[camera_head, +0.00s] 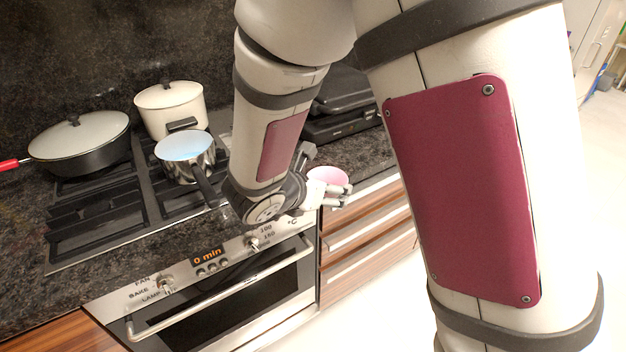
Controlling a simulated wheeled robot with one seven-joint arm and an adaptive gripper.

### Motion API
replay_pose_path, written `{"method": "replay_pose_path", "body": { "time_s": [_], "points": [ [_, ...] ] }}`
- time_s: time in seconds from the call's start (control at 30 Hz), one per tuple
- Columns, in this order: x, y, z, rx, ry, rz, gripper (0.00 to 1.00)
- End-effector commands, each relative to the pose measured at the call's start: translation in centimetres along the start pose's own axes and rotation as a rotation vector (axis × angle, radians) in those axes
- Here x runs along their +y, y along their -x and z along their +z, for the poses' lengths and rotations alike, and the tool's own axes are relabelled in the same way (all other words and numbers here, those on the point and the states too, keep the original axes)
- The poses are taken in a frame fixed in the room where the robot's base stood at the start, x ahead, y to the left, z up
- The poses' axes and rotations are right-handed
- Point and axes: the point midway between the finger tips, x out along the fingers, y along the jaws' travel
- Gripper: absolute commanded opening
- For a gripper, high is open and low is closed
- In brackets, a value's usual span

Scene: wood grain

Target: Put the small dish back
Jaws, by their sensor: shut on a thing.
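A small pink dish (327,176) shows just right of my arm's wrist, near the front edge of the dark counter. My gripper (338,193) reaches to the right from the wrist and is shut on the dish at its near rim. The wrist hides part of the gripper and the dish's left side. I cannot tell whether the dish touches the counter.
On the gas hob stand a lidded pan (80,142), a white lidded pot (170,108) and a steel saucepan (186,157). A black appliance (345,105) sits behind the dish. An oven (220,290) and wooden drawers (368,230) lie below the counter (130,238).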

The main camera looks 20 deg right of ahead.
Motion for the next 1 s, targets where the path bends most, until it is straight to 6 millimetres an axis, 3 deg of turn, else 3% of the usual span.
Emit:
{"method": "replay_pose_path", "body": {
  "time_s": [0.2,0.7,1.0],
  "points": [
    [-0.1,-0.7,-0.7,0.001,-0.023,-0.029,0.09],
    [7.5,-8.3,3.4,0.001,-0.024,-0.028,0.09],
    [9.4,-10.2,4.5,0.002,-0.022,-0.027,0.09]
  ]
}}
